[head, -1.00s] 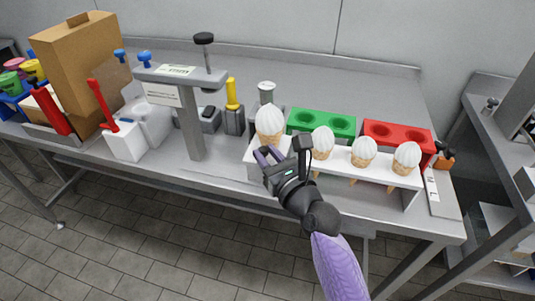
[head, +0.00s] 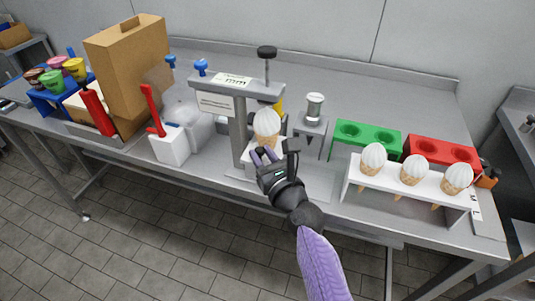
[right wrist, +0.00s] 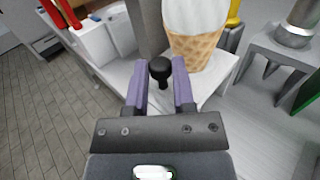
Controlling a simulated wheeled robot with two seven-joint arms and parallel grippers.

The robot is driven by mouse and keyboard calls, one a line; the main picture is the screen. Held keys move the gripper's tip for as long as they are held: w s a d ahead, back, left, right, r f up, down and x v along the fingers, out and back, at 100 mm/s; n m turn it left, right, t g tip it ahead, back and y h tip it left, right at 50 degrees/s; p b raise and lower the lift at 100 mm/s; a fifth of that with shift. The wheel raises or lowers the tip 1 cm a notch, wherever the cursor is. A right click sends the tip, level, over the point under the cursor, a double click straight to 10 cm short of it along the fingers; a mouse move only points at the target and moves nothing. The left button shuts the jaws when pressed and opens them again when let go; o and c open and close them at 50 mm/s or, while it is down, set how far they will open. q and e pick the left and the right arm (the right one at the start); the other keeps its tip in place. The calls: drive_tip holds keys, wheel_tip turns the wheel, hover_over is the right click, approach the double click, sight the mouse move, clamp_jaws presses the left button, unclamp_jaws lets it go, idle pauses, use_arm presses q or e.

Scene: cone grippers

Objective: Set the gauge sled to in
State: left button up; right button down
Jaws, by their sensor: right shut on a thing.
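The gauge (head: 240,138) is a grey post with a top arm, a sign and a black-knobbed plunger. The white gauge sled (head: 250,158) sits beside the post, under the arm, carrying a cone with a white swirl (head: 267,125). My right gripper (head: 265,156) is shut on the sled's front knob. In the right wrist view the black knob (right wrist: 160,71) is between the purple fingers, with the sled (right wrist: 214,90) and cone (right wrist: 195,45) behind. The gripper partly hides the sled in the head view. My left gripper is not in view.
A white rack (head: 400,188) with three cones stands to the right, before a green block (head: 368,138) and a red block (head: 440,150). A white box with a red lever (head: 168,145) stands left of the gauge. Bare table lies between sled and rack.

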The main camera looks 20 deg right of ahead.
drive_tip(key=shift+a, duration=0.1)
drive_tip(key=shift+c, duration=2.2)
unclamp_jaws()
drive_tip(key=shift+w+a, duration=0.15)
drive_tip(key=s+d+p, duration=0.1)
drive_tip(key=s+d, duration=0.1)
drive_tip(key=s, duration=0.8)
